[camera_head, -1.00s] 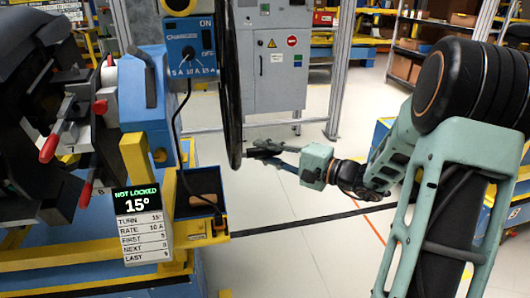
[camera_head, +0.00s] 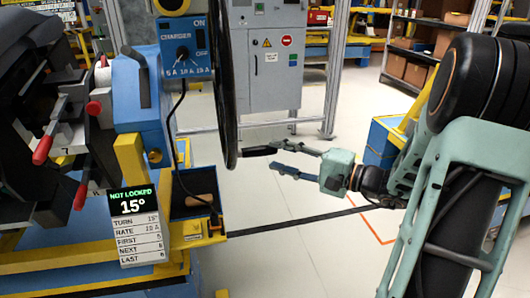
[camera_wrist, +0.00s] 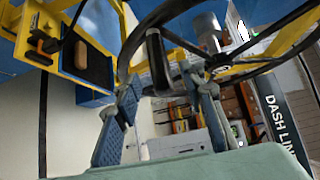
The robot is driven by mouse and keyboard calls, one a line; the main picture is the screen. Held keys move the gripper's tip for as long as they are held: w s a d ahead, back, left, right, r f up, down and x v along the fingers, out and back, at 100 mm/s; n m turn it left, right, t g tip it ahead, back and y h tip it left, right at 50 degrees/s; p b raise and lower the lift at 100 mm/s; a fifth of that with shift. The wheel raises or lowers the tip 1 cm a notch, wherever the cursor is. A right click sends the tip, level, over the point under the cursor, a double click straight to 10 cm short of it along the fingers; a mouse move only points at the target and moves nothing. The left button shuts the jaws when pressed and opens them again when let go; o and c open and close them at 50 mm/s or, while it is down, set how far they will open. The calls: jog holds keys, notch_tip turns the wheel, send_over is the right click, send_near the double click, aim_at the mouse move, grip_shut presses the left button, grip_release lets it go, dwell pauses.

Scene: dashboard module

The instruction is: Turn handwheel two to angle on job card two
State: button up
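The handwheel (camera_head: 226,90) stands nearly edge-on in the head view; its rim and spokes show in the wrist view (camera_wrist: 128,58). A black handle (camera_head: 258,151) sticks out from the rim toward my gripper; it also shows in the wrist view (camera_wrist: 158,62). My gripper (camera_head: 277,157) is open, fingers spread, just right of the handle's end. In the wrist view the handle lies between the finger lines (camera_wrist: 160,88); contact cannot be made out. The display (camera_head: 134,201) reads "NOT LOCKED" and 15°. The job card (camera_head: 139,239) below reads TURN 15°, RATE 10 A.
A blue charger box (camera_head: 187,60) with a dial and cable is behind the wheel's left. Red-tipped levers (camera_head: 42,150) stand at the left. A grey cabinet (camera_head: 268,60) stands behind. The floor (camera_head: 290,220) around the gripper is clear.

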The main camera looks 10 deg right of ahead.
jog(key=v, duration=0.5)
jog(key=shift+s+d, duration=0.3)
